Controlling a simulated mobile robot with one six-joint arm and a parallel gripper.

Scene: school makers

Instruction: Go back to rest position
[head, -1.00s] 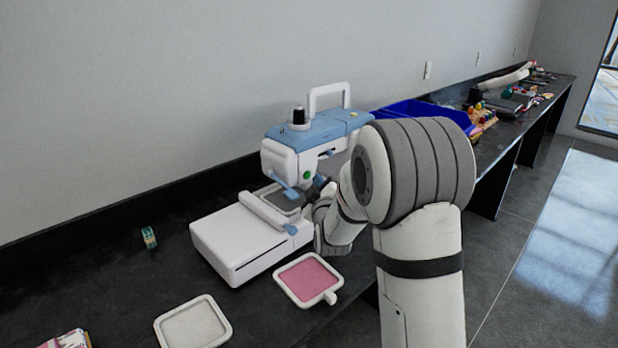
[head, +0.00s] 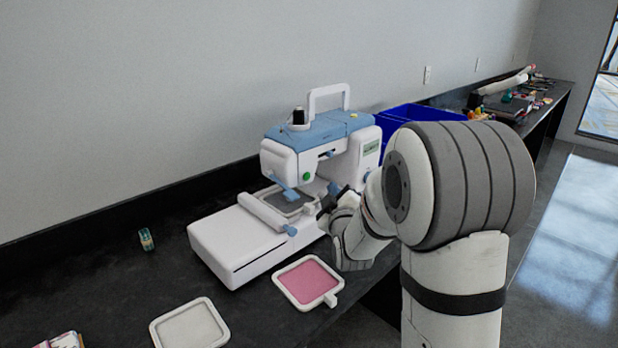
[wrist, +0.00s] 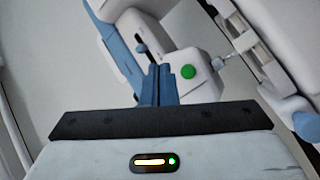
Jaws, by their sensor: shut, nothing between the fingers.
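My gripper (wrist: 158,85) shows in the wrist view with its blue-grey fingers shut together and nothing between them. It faces the white and blue embroidery machine, whose green button (wrist: 188,72) shows just right of the fingertips. In the head view the machine (head: 318,135) stands on the dark bench, and my arm reaches in at its right side. The fingers are mostly hidden there behind my arm and wrist. I cannot tell the exact gap between the fingertips and the machine. A grey hoop (head: 285,200) sits under the machine's head.
A pink hoop (head: 308,282) and a white hoop (head: 190,327) lie at the bench's front. A small green tape roll (head: 147,240) lies at the left. A blue bin (head: 395,118) stands behind my arm. Free floor is at the right.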

